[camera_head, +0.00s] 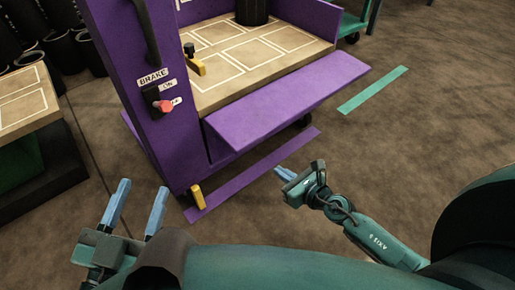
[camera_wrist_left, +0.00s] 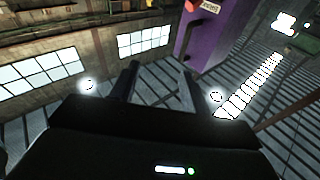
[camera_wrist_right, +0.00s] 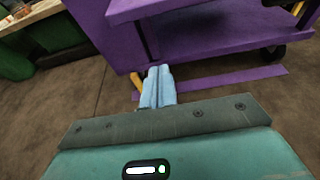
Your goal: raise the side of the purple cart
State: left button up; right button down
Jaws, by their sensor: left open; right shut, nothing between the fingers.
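The purple cart (camera_head: 178,150) stands ahead with a wooden deck. Its purple side panel (camera_head: 285,100) is folded outward along the deck's near edge. The panel also shows at the top of the right wrist view (camera_wrist_right: 165,8). My right gripper (camera_head: 280,171) is shut and empty, in front of the panel and lower, apart from it in the head view. Its blue fingers are together in the right wrist view (camera_wrist_right: 158,72). My left gripper (camera_head: 141,193) is open and empty, left of the cart's near corner. The left wrist view shows part of the cart's purple end (camera_wrist_left: 203,35).
A brake lever with a red knob (camera_head: 164,106) is on the cart's end. A yellow latch (camera_head: 195,66) and a black cylinder (camera_head: 252,10) are on the deck. A yellow piece (camera_head: 197,197) is low at the corner. A wooden-topped table (camera_head: 27,100) stands left. Open floor lies right.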

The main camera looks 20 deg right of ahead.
jog(key=b+x, duration=0.3)
jog(key=x, duration=0.6)
pick_arm(q)
jog(key=shift+s+d+p, duration=0.1)
jog(key=shift+p, duration=1)
pick_arm(e)
notch_tip(320, 180, up, 4)
jog(key=shift+w+a+f, duration=0.1)
jog(key=shift+w+a, duration=0.05)
pick_arm(q)
jog(key=shift+r, duration=0.1)
